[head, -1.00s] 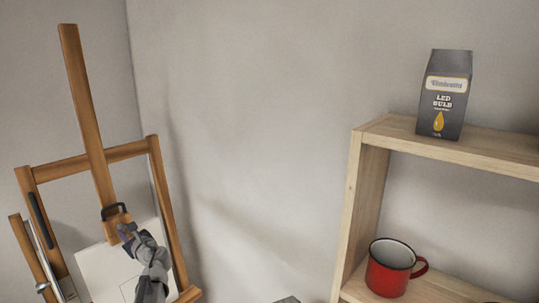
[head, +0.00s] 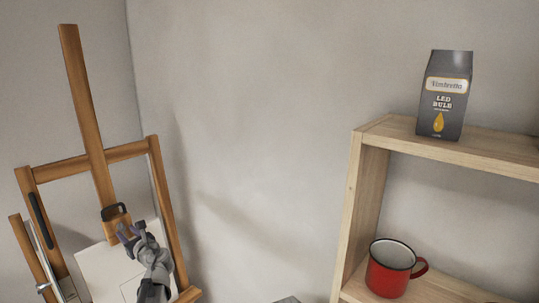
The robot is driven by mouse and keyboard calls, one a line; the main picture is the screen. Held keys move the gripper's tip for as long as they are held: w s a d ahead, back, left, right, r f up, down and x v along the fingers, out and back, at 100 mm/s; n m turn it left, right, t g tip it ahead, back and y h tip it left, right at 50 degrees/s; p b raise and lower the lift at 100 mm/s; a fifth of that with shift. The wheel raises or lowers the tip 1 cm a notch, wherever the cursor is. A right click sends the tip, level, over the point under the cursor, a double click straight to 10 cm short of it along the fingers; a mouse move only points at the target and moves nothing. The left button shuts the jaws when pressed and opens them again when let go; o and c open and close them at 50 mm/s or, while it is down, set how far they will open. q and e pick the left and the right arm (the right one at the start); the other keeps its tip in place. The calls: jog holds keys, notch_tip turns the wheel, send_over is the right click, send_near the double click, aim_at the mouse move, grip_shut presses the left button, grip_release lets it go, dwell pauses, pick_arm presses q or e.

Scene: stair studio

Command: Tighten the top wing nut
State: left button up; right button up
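A wooden easel (head: 88,108) stands at the left. A wooden block (head: 115,228) with a dark bracket (head: 115,209) sits on its central mast, above a pale board (head: 102,273). My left gripper (head: 130,231) is just in front of the block's lower right part. Its two fingers look spread apart, and I see nothing between them. I cannot make out the top wing nut; it is too small or hidden behind the gripper. My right gripper is not in view.
A light wood shelf (head: 350,220) stands at the right. It carries a dark LED bulb box (head: 443,95) on top and a red mug (head: 388,276) below. A bare wall and free space lie between easel and shelf.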

pick_arm(q)
jog(key=v, duration=0.5)
jog(key=s+d+f+n+g+h, duration=0.3)
jog(key=s+d+f+n, duration=0.2)
jog(key=d+f+n, duration=0.25)
jog(key=s+d+f+n+g+h, duration=0.25)
jog(key=s+d+f+n, duration=0.3)
jog(key=d, duration=0.35)
jog(key=s+d+f+n+g+h, duration=0.3)
jog(key=s+d+f+n, duration=0.1)
jog(key=s+d, duration=0.3)
jog(key=s+d+f+n+g+h, duration=0.3)
jog(key=s+d, duration=0.5)
jog(key=d, duration=0.4)
jog(key=shift+s+f+n, duration=0.25)
jog(key=shift+f+n, duration=0.1)
jog(key=shift+n, duration=0.55)
